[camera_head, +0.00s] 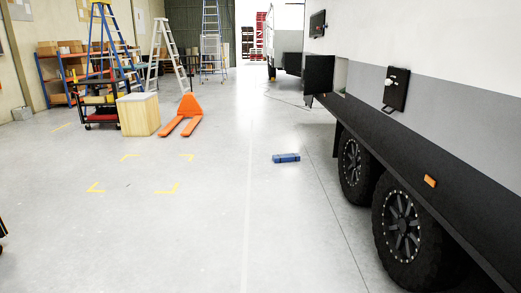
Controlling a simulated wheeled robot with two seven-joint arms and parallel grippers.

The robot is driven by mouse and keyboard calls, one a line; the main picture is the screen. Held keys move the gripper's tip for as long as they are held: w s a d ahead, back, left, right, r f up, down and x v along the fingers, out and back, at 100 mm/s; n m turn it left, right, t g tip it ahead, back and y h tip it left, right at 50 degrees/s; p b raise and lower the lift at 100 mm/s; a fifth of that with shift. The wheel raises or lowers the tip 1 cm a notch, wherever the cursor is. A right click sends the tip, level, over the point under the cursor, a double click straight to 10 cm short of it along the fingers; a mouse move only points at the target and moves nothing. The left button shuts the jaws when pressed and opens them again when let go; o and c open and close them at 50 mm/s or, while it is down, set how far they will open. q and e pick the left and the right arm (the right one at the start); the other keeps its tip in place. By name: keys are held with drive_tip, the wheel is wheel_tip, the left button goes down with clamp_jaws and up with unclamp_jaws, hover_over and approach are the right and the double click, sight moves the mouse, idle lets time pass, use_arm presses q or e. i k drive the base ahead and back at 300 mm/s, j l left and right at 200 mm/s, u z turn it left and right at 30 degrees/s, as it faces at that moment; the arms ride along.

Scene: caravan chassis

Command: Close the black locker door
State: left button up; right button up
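The black locker door (319,74) stands open on the side of the caravan (450,95). It sticks out to the left from the caravan wall, ahead of the wheels. A light opening (340,76) shows just right of the door; its inside is mostly hidden. A smaller black panel (396,89) with a pale fitting is on the nearer wall.
Two black wheels (402,226) stand under the caravan at right. A blue box (286,158) lies on the floor. An orange pallet jack (186,113), wooden crate (138,114) and ladders (165,52) stand at left.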

sight(318, 75)
drive_tip(key=i, duration=4.65)
drive_tip(key=i+z, duration=0.15)
drive_tip(key=i, duration=0.55)
drive_tip(key=i+z, duration=0.2)
drive_tip(key=i, duration=0.5)
drive_tip(key=i+j+z, duration=0.15)
drive_tip(key=i, duration=0.55)
drive_tip(key=i+j+z, duration=0.25)
drive_tip(key=i+z, duration=0.25)
drive_tip(key=i+j+z, duration=0.35)
drive_tip(key=z, duration=0.15)
drive_tip(key=i+j+z, duration=0.3)
drive_tip(key=j+z, duration=0.2)
drive_tip(key=i+j+z, duration=0.15)
drive_tip(key=j+z, duration=0.35)
drive_tip(key=j, duration=0.15)
drive_tip(key=i+j, duration=0.1)
drive_tip(key=j, duration=0.3)
drive_tip(key=k+l+u, duration=0.1)
drive_tip(key=u, duration=0.4)
drive_tip(key=l, duration=0.1)
